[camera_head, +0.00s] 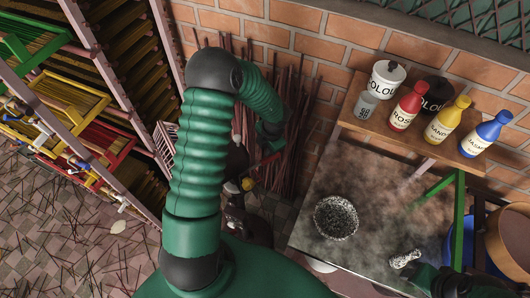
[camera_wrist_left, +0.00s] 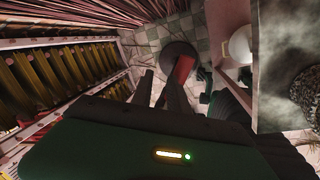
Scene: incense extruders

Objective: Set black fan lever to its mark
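I cannot make out the black fan lever or its mark for certain. In the left wrist view a dark round disc (camera_wrist_left: 180,54) lies beyond my left gripper (camera_wrist_left: 161,80), with a red part (camera_wrist_left: 183,68) in front of it. The gripper's two dark fingers are spread, with floor showing between them and nothing held. In the head view my left arm bends over and reaches down by the brick wall, near a small yellow part (camera_head: 247,184) and dark objects; its fingers are mostly hidden. My right gripper (camera_head: 428,277) is at the lower right, close to a speckled pestle (camera_head: 405,259); its fingers are unclear.
A dusty table (camera_head: 320,183) carries a speckled mortar (camera_head: 336,217). A wooden shelf (camera_head: 425,151) behind holds red, yellow and blue bottles and pots. Racks with coloured trays (camera_head: 63,100) stand at left. Thin sticks (camera_head: 295,135) lean on the wall. Scraps litter the floor.

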